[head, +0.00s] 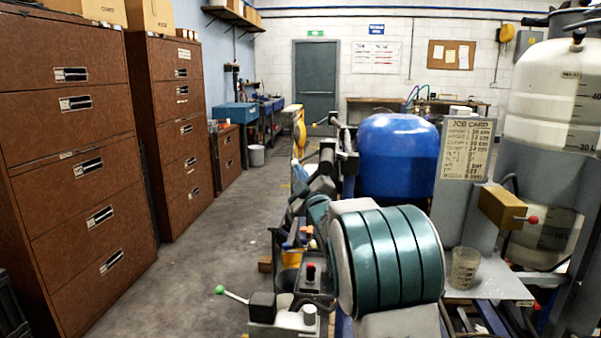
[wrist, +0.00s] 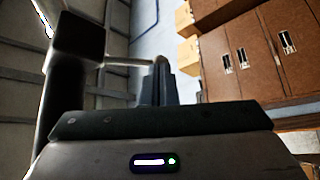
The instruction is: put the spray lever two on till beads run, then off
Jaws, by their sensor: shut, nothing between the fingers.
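My gripper (wrist: 158,88) shows in the wrist view as dark, closed fingers beyond a grey body. A thin metal rod (wrist: 130,62) runs from a black block (wrist: 78,40) towards the fingertips; I cannot tell whether they touch. In the head view my gripper is not clearly made out. A lever with a green knob (head: 219,290) sticks out left at the lower centre. A red knob (head: 311,267) stands near it. Another red-knobbed lever (head: 533,219) is on a tan box (head: 503,207) at right. No lever number is readable. No running beads are visible.
A clear measuring cup (head: 465,268) stands on a grey shelf below the job card (head: 467,150). A blue tank (head: 397,157) and a white graduated tank (head: 545,95) stand behind. Brown cabinets (head: 70,160) line the left. The floor aisle (head: 200,270) between is clear.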

